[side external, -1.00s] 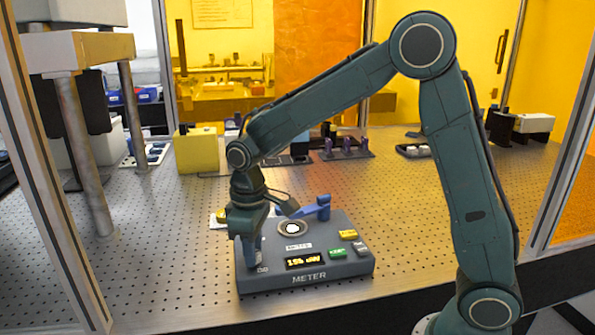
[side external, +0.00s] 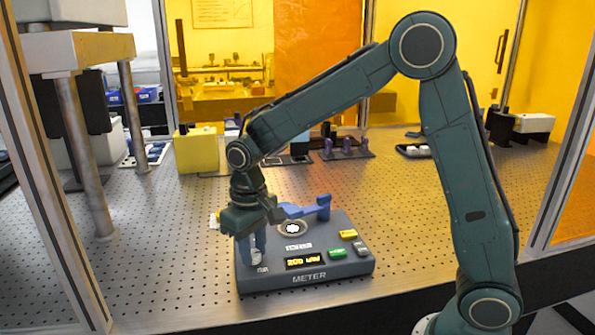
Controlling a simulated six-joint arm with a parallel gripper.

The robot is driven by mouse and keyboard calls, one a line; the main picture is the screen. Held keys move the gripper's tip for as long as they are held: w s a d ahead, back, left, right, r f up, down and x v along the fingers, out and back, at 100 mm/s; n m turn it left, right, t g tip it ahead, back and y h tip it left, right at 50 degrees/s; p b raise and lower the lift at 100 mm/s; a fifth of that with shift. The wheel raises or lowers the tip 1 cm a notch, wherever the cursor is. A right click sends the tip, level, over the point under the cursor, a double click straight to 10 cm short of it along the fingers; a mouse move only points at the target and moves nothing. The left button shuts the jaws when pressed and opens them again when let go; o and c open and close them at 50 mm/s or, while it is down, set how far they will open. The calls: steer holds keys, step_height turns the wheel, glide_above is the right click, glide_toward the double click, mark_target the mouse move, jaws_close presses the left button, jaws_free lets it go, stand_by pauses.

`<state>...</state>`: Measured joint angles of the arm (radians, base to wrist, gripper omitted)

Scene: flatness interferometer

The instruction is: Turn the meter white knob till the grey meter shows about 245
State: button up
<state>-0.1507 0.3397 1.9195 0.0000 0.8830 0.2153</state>
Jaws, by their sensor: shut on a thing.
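The grey meter (side external: 345,271) sits on the perforated table, with "METER" on its front edge. Its small display (side external: 303,262) shows yellow digits that look like about 200 uW, a little blurred. The white knob (side external: 256,256) is at the meter's left side, mostly hidden between the blue fingers. My gripper (side external: 254,258) points down and is shut on this knob.
The meter's top also has a round port with a white centre (side external: 292,228), a yellow button (side external: 348,234), a green button (side external: 337,252) and a grey button (side external: 360,248). A blue lever piece (side external: 322,207) rises at its back. A yellow box (side external: 197,150) stands behind.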

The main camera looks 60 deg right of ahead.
mark_target(255, 253)
steer(key=shift+r, duration=0.1)
steer(key=o, duration=1)
steer(key=shift+r, duration=0.1)
step_height(255, 253, up, 14)
steer(key=shift+f, duration=0.2)
steer(key=shift+s, duration=0.1)
